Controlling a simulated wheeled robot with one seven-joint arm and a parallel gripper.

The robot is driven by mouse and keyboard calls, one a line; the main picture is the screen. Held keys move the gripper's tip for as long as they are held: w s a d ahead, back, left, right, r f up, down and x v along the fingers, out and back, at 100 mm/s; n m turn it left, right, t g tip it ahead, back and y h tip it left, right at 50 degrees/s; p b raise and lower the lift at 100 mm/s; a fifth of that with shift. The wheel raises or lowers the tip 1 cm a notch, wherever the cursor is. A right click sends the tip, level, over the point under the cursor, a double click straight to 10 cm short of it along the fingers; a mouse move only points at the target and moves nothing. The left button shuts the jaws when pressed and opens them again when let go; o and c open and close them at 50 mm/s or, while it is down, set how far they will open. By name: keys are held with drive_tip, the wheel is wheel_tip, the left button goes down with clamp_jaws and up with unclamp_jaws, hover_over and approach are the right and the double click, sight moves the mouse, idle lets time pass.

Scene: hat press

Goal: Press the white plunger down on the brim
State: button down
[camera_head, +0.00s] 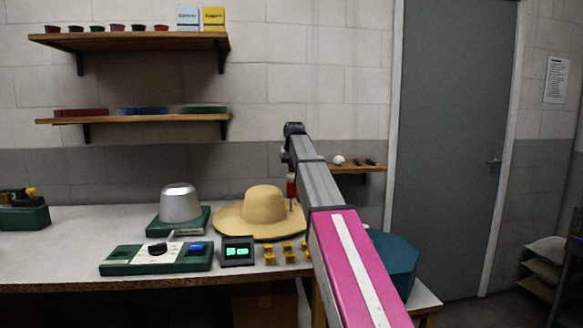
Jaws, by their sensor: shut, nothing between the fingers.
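A straw-coloured hat (263,203) lies crown up on the workbench, its wide brim (229,216) flat around it. A small upright red piece with a thin darker end (291,187) stands over the right side of the brim, beside my arm. I cannot tell whether it touches the brim or whether it belongs to the plunger. No white plunger can be made out clearly. My arm reaches up from the lower right and covers the area right of the hat. My gripper cannot be made out; the arm's far end hides that area.
A silver dome on a green base (180,204) stands left of the hat. In front are a green control panel (157,258), a small green-lit display (237,251) and several yellow pieces (270,254). A teal box (395,260) is behind my arm. Shelves (130,41) hang above.

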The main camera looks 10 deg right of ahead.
wheel_tip(320, 180, up, 11)
idle(1.5)
drive_tip(key=shift+s, duration=0.1)
